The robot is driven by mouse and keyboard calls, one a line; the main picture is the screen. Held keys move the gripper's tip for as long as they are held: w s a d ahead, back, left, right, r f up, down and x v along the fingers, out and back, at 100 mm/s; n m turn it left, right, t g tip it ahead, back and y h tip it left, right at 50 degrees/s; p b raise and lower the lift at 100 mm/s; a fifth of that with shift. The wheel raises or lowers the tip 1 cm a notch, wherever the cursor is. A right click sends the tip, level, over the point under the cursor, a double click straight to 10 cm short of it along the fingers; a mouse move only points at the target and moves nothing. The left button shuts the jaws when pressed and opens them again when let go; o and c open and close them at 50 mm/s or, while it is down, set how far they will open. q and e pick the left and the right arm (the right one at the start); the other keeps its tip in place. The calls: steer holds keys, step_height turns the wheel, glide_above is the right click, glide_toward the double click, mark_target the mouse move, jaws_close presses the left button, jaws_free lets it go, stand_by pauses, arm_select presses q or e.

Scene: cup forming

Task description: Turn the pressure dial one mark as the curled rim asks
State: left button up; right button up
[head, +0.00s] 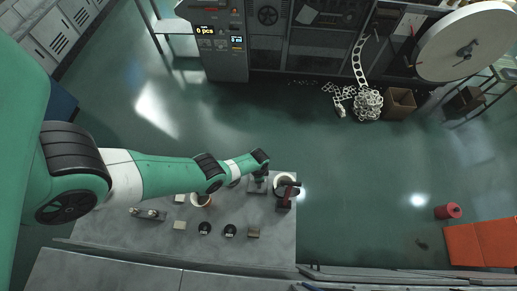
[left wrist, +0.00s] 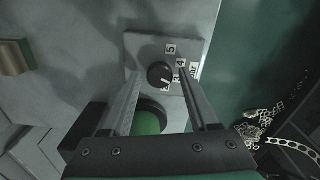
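The pressure dial (left wrist: 159,74) is a black round knob on a grey plate (left wrist: 183,48) with white number labels 5, 4, 3, 2 and a "bar" label along one side. A small light mark shows on the knob's lower right side, towards the 2 and 3 labels. My left gripper (left wrist: 158,78) is open, with one finger on each side of the dial; I cannot tell if either touches it. In the head view my left gripper (head: 262,180) is over the table's right part and largely hides the plate. The curled rim cannot be made out. My right gripper is not in view.
A machine (head: 222,40) stands at the back.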

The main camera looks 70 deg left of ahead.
arm_select(q)
jaws_close()
steer(key=shift+n, duration=0.3)
steer(key=n, duration=0.4)
steer(key=shift+n, duration=2.2)
steer(key=shift+o, duration=1.1)
jaws_free()
